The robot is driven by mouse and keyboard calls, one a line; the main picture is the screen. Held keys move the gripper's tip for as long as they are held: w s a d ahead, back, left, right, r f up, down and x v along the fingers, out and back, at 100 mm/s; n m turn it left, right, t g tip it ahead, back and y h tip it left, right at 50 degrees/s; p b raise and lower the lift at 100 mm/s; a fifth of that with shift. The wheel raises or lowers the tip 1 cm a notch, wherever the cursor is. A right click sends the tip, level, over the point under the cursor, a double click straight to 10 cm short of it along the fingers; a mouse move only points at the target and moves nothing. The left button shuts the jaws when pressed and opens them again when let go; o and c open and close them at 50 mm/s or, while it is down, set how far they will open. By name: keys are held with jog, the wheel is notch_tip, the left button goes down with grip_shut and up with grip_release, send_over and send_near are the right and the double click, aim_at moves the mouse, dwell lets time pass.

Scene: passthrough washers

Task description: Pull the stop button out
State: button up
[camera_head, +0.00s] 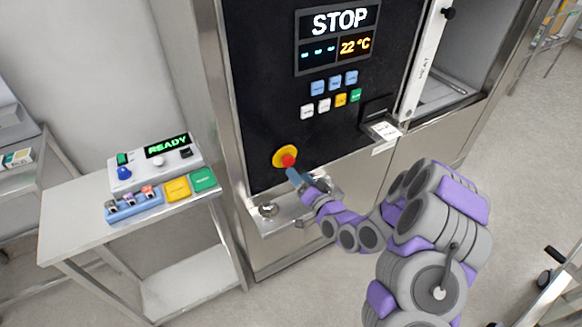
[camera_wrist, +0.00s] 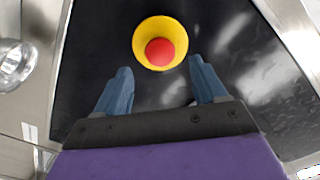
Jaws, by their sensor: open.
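The stop button (camera_head: 289,160) is a red knob on a round yellow base, low on the black front panel of the washer. In the wrist view the red knob (camera_wrist: 160,52) sits inside its yellow ring (camera_wrist: 146,30), ahead of and between the two blue fingers. My gripper (camera_wrist: 160,85) is open, and no finger appears to touch the knob. In the head view my gripper (camera_head: 294,175) is just below the button, close to it; the exact gap is hard to tell. The display (camera_head: 338,35) above reads STOP and 22 °C.
Several small coloured keys (camera_head: 333,85) and a slot with a paper slip (camera_head: 386,130) are above and right of the button. A metal ledge (camera_head: 285,215) juts out below it. A side table (camera_head: 80,235) holds a READY box (camera_head: 155,165).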

aim_at(290, 164)
jog(key=x, duration=0.4)
jog(key=shift+w+b, duration=0.25)
jog(key=shift+b, duration=0.1)
jog(key=shift+x, duration=0.8)
jog(key=shift+c, duration=0.2)
grip_shut()
